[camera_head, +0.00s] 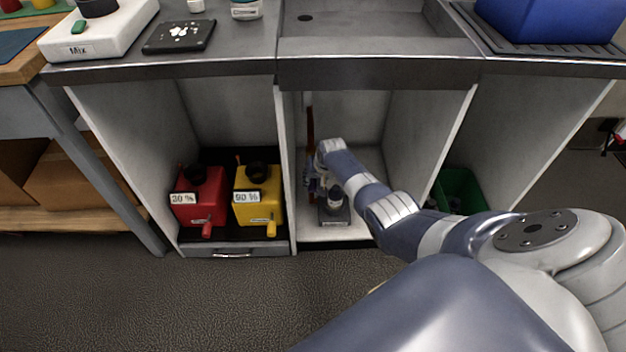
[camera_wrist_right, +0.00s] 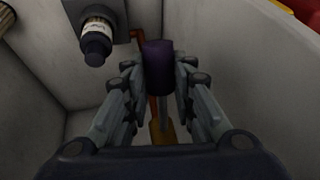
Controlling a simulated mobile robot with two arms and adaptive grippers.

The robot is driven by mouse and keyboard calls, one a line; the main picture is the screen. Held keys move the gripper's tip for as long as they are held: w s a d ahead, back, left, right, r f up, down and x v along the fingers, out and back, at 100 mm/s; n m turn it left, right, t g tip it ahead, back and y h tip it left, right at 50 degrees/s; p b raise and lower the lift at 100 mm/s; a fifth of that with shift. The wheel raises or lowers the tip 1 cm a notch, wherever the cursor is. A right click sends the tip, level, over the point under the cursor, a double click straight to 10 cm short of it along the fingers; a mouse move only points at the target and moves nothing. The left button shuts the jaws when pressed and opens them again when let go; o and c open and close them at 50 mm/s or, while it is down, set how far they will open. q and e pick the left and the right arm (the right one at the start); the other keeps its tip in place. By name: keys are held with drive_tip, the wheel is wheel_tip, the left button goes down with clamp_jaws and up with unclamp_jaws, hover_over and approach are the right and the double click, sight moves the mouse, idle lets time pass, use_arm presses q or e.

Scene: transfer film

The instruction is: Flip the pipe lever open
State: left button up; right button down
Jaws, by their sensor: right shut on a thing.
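The pipe (camera_head: 310,122) is a thin reddish-brown vertical tube at the back of the open cabinet bay under the sink. In the right wrist view a piece of orange-red pipe (camera_wrist_right: 137,37) shows behind the fingers. A dark purple cylinder (camera_wrist_right: 158,66), which looks like the lever's grip, stands between the two fingers of my right gripper (camera_wrist_right: 159,82). The right gripper is shut on it. In the head view my right gripper (camera_head: 312,184) reaches down into the bay beside the pipe, partly hidden by my wrist. The lever's angle cannot be told. My left gripper is not in view.
A small grey device with a dark-capped bottle (camera_head: 335,199) stands close beside the gripper on the bay floor. A red canister (camera_head: 198,196) and a yellow canister (camera_head: 258,199) stand in the left bay. Partition walls flank my arm. A green crate (camera_head: 458,188) stands right.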

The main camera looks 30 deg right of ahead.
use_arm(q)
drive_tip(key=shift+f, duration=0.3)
use_arm(e)
drive_tip(key=shift+r, duration=0.15)
drive_tip(key=c, duration=1.3)
unclamp_jaws()
drive_tip(key=shift+c, duration=0.2)
drive_tip(key=v, duration=1.2)
drive_tip(key=shift+w, duration=0.2)
